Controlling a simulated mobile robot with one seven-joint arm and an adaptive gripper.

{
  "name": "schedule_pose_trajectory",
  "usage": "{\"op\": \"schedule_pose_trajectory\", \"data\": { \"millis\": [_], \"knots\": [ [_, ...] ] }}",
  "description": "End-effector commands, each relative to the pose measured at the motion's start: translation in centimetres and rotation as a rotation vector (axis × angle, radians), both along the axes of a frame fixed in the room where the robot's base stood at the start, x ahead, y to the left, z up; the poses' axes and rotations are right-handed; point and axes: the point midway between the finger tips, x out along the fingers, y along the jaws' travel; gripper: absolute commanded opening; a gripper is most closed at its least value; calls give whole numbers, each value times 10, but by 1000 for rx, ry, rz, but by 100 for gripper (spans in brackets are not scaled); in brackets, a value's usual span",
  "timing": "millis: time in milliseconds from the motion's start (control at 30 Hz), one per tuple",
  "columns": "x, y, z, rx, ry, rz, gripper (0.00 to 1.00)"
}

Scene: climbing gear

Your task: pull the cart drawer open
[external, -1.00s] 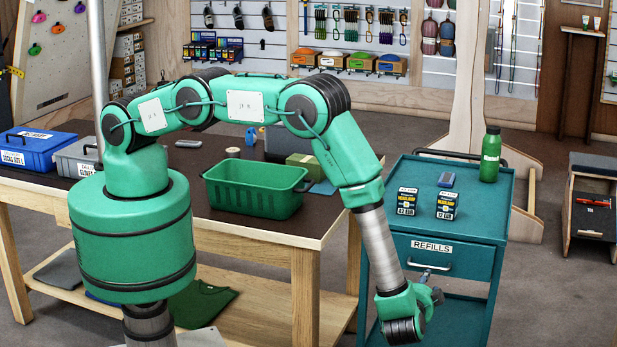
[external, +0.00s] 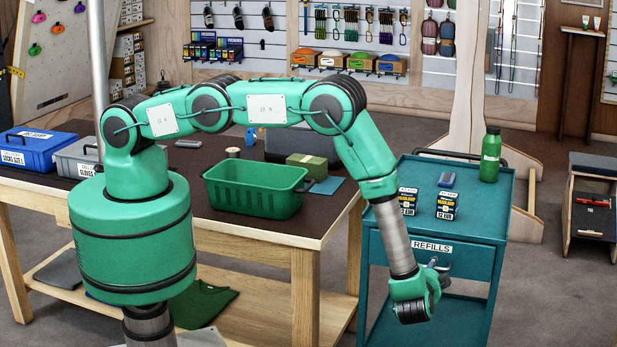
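The teal cart (external: 476,215) stands right of the table. Its drawer (external: 483,258), labelled REFILLS, looks closed, with its front flush with the cart. The drawer's metal bar handle is largely hidden behind my arm and gripper. My gripper (external: 436,271) is at the drawer front, just below the label, with its fingers pointing towards the handle area. The fingers are small and partly covered by my wrist, so I cannot tell whether they touch the handle or grip it.
The wooden table (external: 255,224) with a green crate (external: 254,193) is close on the left. Floor shows in front of the cart.

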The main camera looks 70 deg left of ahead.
Motion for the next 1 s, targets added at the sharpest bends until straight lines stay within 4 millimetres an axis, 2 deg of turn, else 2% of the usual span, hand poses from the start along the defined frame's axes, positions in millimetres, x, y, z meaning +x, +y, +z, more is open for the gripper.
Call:
{"op": "schedule_pose_trajectory", "data": {
  "millis": [333, 367, 500, 533, 833, 1000],
  "knots": [
    [2, 2, 0, 0, 0, 0, 34],
    [2, 2, 0, 0, 0, 0, 31],
    [2, 2, 0, 0, 0, 0, 3],
    [2, 2, 0, 0, 0, 0, 0],
    [1, 1, -1, 0, 0, -1, 0],
    [-5, -7, -1, 0, 0, -3, 0]
  ]
}}
